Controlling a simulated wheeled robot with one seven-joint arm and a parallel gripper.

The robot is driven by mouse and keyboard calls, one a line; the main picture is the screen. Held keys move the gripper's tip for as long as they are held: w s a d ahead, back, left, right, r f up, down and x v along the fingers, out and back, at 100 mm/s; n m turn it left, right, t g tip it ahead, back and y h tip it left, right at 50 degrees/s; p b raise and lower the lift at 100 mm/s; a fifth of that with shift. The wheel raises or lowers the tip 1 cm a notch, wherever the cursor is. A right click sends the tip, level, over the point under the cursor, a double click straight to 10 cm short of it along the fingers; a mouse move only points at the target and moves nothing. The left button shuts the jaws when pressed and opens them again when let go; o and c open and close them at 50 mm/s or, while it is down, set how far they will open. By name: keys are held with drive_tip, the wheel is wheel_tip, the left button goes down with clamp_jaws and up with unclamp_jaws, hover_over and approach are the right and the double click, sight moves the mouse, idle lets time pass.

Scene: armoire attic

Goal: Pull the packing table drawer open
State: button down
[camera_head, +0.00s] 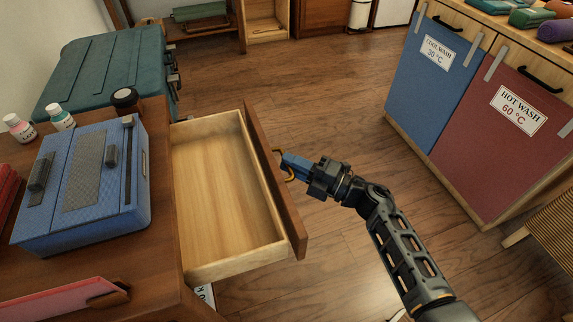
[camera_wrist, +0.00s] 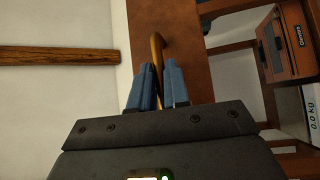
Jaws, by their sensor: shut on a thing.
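The packing table drawer (camera_head: 215,190) stands well out from the dark wooden table (camera_head: 150,262), and its bare wooden inside is empty. Its brown front panel (camera_head: 272,180) carries a brass handle (camera_head: 290,168). My gripper (camera_head: 287,162) comes from the right and is shut on this handle. In the wrist view the blue fingers of my gripper (camera_wrist: 158,88) stand on both sides of the brass handle (camera_wrist: 157,50), in front of the brown drawer front (camera_wrist: 182,62). Part of the handle is hidden by the fingers.
A blue box (camera_head: 85,185), small bottles (camera_head: 60,117) and a red folder (camera_head: 70,300) lie on the table. A teal case (camera_head: 105,70) is behind. Blue and red laundry bins (camera_head: 430,65) stand at right. Wooden floor (camera_head: 330,100) is clear between.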

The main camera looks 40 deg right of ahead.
drive_tip(key=c, duration=1.2)
unclamp_jaws()
drive_tip(key=shift+o, duration=0.2)
drive_tip(key=v, duration=0.7)
drive_tip(key=shift+s+d, duration=0.15)
drive_tip(key=shift+s, duration=0.2)
drive_tip(key=shift+s+f, duration=0.1)
drive_tip(key=s+a+r+m+h+p, duration=0.3)
drive_tip(key=s+r+m, duration=0.4)
drive_tip(key=s, duration=0.3)
drive_tip(key=s+a+r+m+g+h+p, duration=0.1)
drive_tip(key=s+a+r+m+h+p, duration=0.2)
drive_tip(key=s+r+m, duration=0.4)
drive_tip(key=s+a+r+m+g+h+p, duration=0.1)
drive_tip(key=s+a+r+m+p, duration=0.3)
drive_tip(key=s+r, duration=0.7)
drive_tip(key=s+a+m+h, duration=0.1)
drive_tip(key=a+m, duration=0.1)
drive_tip(key=m, duration=0.1)
drive_tip(key=shift+s+r+m+h+p, duration=0.2)
drive_tip(key=shift+s+m+h+p, duration=0.15)
drive_tip(key=shift+m+h, duration=0.05)
